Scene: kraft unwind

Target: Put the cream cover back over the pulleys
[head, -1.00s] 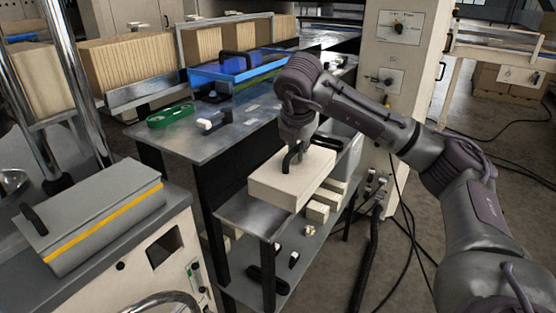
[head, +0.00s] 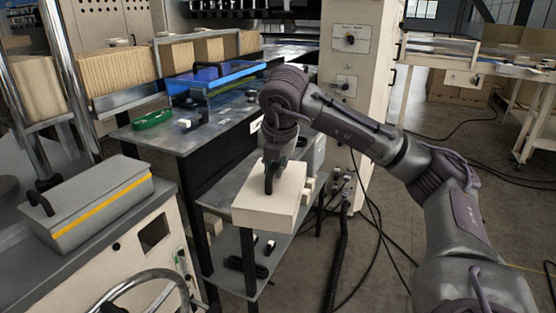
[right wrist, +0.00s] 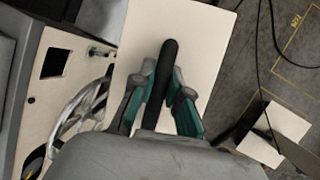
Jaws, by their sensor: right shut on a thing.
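The cream cover (head: 268,208) is a flat box with a black handle on top. My right gripper (head: 271,182) is shut on that handle and holds the cover up, roughly level, in front of the table's lower shelf. In the right wrist view the green-padded fingers (right wrist: 160,108) close on both sides of the black handle (right wrist: 160,85), with the cover's cream top (right wrist: 195,45) behind. I cannot make out the pulleys in either view. My left gripper is not in view.
A steel table (head: 165,138) bears a green loop (head: 152,118) and a blue tray (head: 215,80). A grey box with a yellow stripe (head: 95,215) sits on the machine at left, by a handwheel (head: 150,290). Cables cross the floor at right.

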